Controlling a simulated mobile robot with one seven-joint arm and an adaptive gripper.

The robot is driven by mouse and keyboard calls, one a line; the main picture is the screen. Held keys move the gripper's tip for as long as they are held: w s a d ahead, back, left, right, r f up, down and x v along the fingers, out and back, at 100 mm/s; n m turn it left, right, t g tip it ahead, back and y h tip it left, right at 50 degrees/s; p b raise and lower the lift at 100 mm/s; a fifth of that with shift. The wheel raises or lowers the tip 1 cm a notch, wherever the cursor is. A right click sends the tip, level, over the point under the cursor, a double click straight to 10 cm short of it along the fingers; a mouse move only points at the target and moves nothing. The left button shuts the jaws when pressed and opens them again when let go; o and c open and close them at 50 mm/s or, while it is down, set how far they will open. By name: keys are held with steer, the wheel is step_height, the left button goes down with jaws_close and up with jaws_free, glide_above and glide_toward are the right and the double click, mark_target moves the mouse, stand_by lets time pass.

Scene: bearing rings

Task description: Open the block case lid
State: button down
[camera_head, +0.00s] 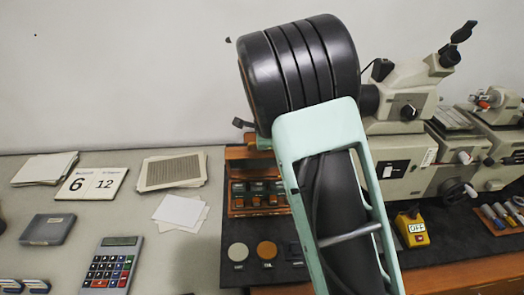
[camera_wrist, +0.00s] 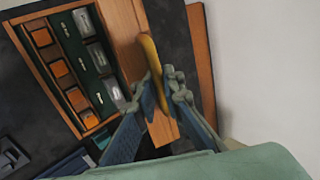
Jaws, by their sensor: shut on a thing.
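The block case (camera_head: 236,153) is a wooden box at the back of the dark mat in the head view, partly behind my arm. In the wrist view, the case (camera_wrist: 55,10) shows a dark green inside with rows of grey and orange-brown blocks. A broad wooden panel (camera_wrist: 122,35) runs along its right side; I cannot tell how far the lid is raised. My gripper (camera_wrist: 163,88) is shut on a curved yellow handle (camera_wrist: 152,58) beside this panel. The fingers cover part of the handle. In the head view my arm hides most of the gripper.
A microscope-like machine (camera_head: 405,105) stands right of the case, with a yellow switch box (camera_head: 412,229) in front. Round discs (camera_head: 267,250) lie before the case. A calculator (camera_head: 112,264), calendar card (camera_head: 91,184) and papers (camera_head: 172,171) lie left. The wall is close behind.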

steer(key=w+g+p, duration=0.1)
steer(key=w+p, duration=0.1)
steer(key=w, duration=0.7)
steer(key=shift+a+r+p, duration=0.2)
steer(key=shift+r+p, duration=0.2)
steer(key=shift+r, duration=0.05)
steer(key=c, duration=2.1)
jaws_free()
steer(key=shift+r, duration=0.1)
steer(key=shift+s+f, duration=0.1)
steer(key=shift+f, duration=0.1)
steer(key=shift+s, duration=0.1)
steer(key=v, duration=1.2)
steer(key=shift+w+r, duration=0.1)
steer(key=shift+w, duration=0.1)
